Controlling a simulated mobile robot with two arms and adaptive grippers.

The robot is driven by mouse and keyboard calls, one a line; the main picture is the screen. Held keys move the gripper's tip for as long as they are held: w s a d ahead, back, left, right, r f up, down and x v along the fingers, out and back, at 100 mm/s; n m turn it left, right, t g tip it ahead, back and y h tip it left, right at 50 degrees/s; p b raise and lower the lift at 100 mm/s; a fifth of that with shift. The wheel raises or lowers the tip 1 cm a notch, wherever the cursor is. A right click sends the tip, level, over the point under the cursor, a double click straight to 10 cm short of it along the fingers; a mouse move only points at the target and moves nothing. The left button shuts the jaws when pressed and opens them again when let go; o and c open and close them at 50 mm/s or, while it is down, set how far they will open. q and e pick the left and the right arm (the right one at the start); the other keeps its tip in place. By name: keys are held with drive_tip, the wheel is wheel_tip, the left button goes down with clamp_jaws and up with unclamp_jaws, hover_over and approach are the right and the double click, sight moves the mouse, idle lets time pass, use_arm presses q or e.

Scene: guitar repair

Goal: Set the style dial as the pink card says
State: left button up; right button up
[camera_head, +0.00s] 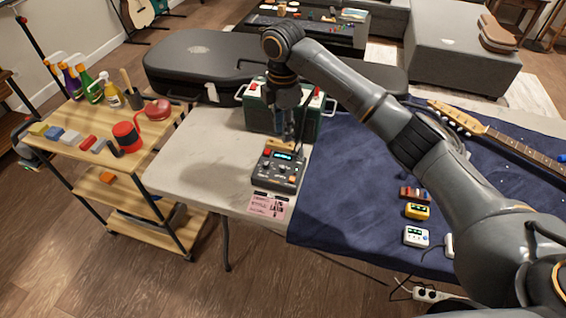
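A dark grey device (278,172) with a lit cyan display, several small knobs and a red part stands on the bare pale part of the table. Which knob is the style dial is too small to tell. The pink card (267,207) lies flat at the table's front edge, just in front of the device; its writing is too small to read. My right gripper (289,139) points down from above at the device's rear edge. Its fingers are dark and small, so I cannot tell whether they are open or touching anything. My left gripper is not in view.
A dark green case (257,112) stands close behind the device. A black guitar case (200,62) lies behind it. Small pedals, one yellow (417,211) and one white (416,236), sit on the blue cloth (340,200). A wooden cart (85,147) stands left. The table left of the device is clear.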

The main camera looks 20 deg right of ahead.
sight(283, 167)
wheel_tip(283, 167, down, 14)
drive_tip(key=shift+r+p, duration=0.15)
drive_tip(key=shift+p, duration=0.25)
clamp_jaws()
